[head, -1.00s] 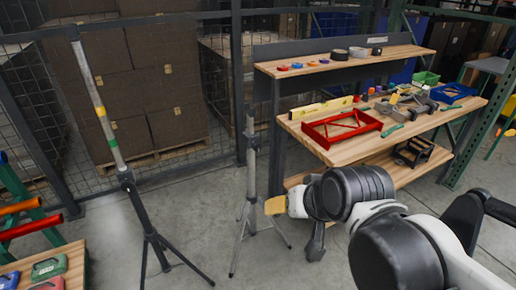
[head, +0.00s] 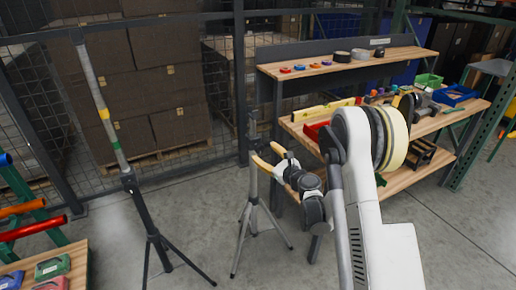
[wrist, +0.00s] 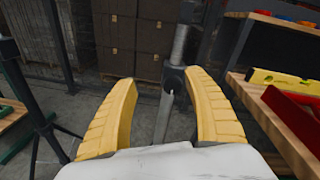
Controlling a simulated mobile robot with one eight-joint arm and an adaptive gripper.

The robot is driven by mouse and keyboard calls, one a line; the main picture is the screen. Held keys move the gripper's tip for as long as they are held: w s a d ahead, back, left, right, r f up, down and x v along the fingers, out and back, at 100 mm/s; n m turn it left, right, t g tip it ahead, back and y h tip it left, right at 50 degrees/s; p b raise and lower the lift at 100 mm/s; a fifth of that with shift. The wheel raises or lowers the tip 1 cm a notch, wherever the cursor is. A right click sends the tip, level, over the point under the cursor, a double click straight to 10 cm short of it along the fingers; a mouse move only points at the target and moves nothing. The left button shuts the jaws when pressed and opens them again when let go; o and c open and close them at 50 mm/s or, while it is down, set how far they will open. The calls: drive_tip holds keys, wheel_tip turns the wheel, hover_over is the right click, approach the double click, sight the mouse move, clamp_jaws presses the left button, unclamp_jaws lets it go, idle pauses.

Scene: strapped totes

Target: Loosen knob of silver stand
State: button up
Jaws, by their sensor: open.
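The silver stand (head: 246,212) is a slim grey tripod standing on the floor in front of the mesh fence. My gripper (head: 261,150) is at its upper column, with yellow fingers spread apart. In the wrist view the stand's column (wrist: 163,115) shows between and beyond the open fingers (wrist: 164,85), nearer the right one. A dark collar (wrist: 174,78) sits on the column there; I cannot make out the knob clearly. I see no grip on the stand, and contact cannot be told.
A taller stand (head: 130,180) with a taped pole and black legs is at left. A workbench (head: 400,138) with tools and a red frame is close on the right. A low table (head: 78,262) is at lower left. Some floor in front is clear.

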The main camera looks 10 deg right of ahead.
sight(261, 151)
wheel_tip(261, 151, down, 6)
drive_tip(key=d+m+t, duration=0.1)
drive_tip(key=d+m, duration=0.2)
drive_tip(key=m, duration=0.2)
drive_tip(key=shift+h, duration=0.4)
drive_tip(key=b+x, duration=0.1)
drive_tip(key=x, duration=0.9)
drive_tip(key=shift+r, duration=0.15)
drive_tip(key=shift+w+a+r, duration=0.15)
drive_tip(key=shift+w, duration=0.35)
drive_tip(key=shift+c, duration=0.2)
drive_tip(key=c, duration=1.1)
